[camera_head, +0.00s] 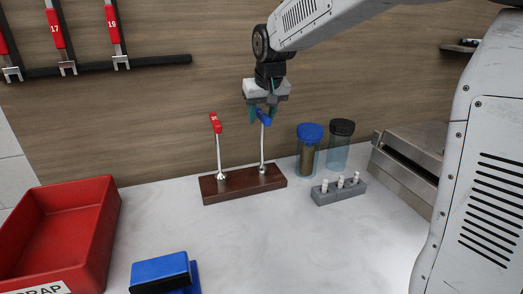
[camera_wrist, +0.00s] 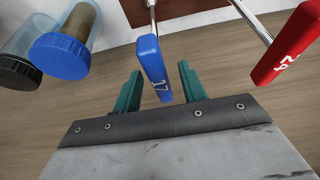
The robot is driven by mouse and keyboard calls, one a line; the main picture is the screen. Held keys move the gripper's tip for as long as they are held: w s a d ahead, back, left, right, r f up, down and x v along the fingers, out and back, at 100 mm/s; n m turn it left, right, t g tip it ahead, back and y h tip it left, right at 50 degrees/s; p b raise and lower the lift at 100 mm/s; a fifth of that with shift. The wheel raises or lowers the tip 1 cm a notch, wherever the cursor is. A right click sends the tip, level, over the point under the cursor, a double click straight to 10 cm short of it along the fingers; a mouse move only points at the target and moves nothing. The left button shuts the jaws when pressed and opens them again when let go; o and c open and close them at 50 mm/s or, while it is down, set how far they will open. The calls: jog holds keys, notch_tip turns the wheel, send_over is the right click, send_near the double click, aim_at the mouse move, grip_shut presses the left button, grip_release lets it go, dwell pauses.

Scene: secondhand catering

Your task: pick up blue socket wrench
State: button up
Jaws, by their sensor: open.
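The blue socket wrench (camera_head: 264,117) stands upright in a dark wooden block (camera_head: 243,183), its blue handle at the top. In the wrist view its blue handle (camera_wrist: 152,66), marked 17, lies between the two green fingers of my gripper (camera_wrist: 158,88). The fingers are open, with a gap visible on each side of the handle. In the head view my gripper (camera_head: 262,108) points down over the handle from above. A red-handled wrench (camera_head: 216,123) stands in the same block to the left; its red handle (camera_wrist: 289,47) is at the right in the wrist view.
A blue-lidded jar (camera_head: 309,152) and a black-lidded jar (camera_head: 339,145) stand right of the block. A grey holder with white pegs (camera_head: 338,193) is in front of them. A red bin (camera_head: 60,232) and a blue object (camera_head: 161,272) are at the front left. Wrenches hang from a rail (camera_head: 155,62).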

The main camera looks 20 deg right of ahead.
jog(key=shift+f, duration=0.15)
grip_shut()
